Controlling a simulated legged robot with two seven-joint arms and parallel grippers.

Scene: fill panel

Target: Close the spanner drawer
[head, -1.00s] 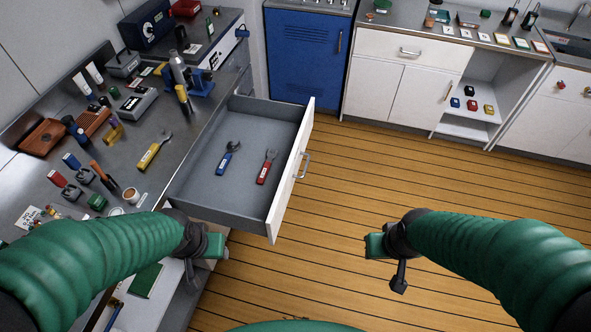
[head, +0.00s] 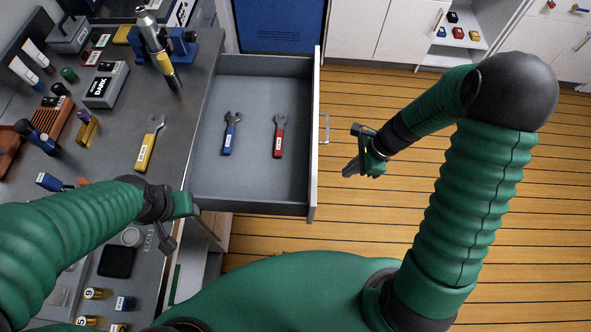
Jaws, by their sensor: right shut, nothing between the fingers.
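The spanner drawer (head: 252,189) is pulled out from the workbench, with its white front (head: 315,140) facing right. A blue spanner (head: 229,134) and a red spanner (head: 279,136) lie apart inside it. The drawer's handle (head: 325,128) is on the outer face of the front. My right gripper (head: 347,172) is shut and empty, over the floor to the right of the drawer front and apart from it. My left gripper (head: 192,206) is near the drawer's near left corner, above the bench edge; its fingers are not clear enough to tell their state.
The workbench (head: 122,172) on the left holds a yellow spanner (head: 150,143), a clamped tool (head: 157,50) and many small items. A blue cabinet (head: 279,27) and white cabinets (head: 391,30) stand at the back. The wooden floor (head: 375,235) right of the drawer is clear.

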